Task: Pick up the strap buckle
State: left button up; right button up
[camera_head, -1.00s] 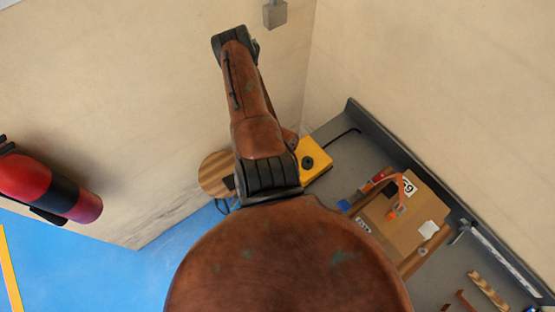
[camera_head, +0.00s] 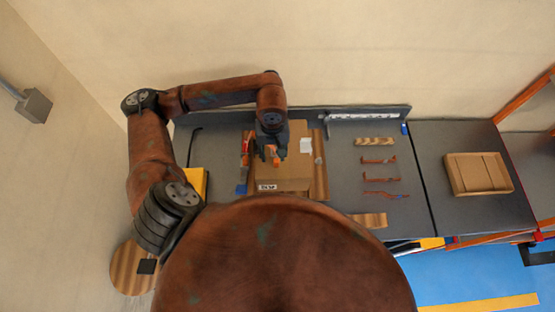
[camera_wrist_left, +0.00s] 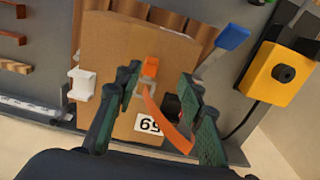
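The strap buckle, an orange piece with a grey metal part (camera_wrist_left: 151,67), lies over the cardboard box (camera_wrist_left: 112,45) in the left wrist view, with an orange strap (camera_wrist_left: 166,122) running from it. In the head view a bit of its orange (camera_head: 275,158) shows under my left gripper (camera_head: 271,153). My right gripper is not in view.
A yellow box (camera_wrist_left: 281,72) and a blue-ended tool (camera_wrist_left: 231,37) are beside the cardboard box. Several copper bars (camera_head: 379,180) lie to its right on the bench (camera_head: 345,150). A wooden tray (camera_head: 479,173) is farther right. A wall rises behind.

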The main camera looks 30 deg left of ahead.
aim_at(276, 162)
pick_arm(q)
jog(key=shift+w+d+f, duration=0.1)
jog(key=shift+w+f, duration=0.05)
jog(key=shift+w, duration=0.05)
jog(key=shift+f+p, duration=0.35)
jog(key=shift+f, duration=0.6)
jog(key=f, duration=0.1)
jog(key=f+p, duration=0.2)
jog(key=f, duration=0.1)
jog(key=shift+w+d+f, duration=0.1)
jog(key=shift+w+d, duration=0.15)
jog(key=shift+w, duration=0.05)
jog(key=shift+f, duration=0.6)
jog(key=shift+c, duration=0.6)
grip_shut()
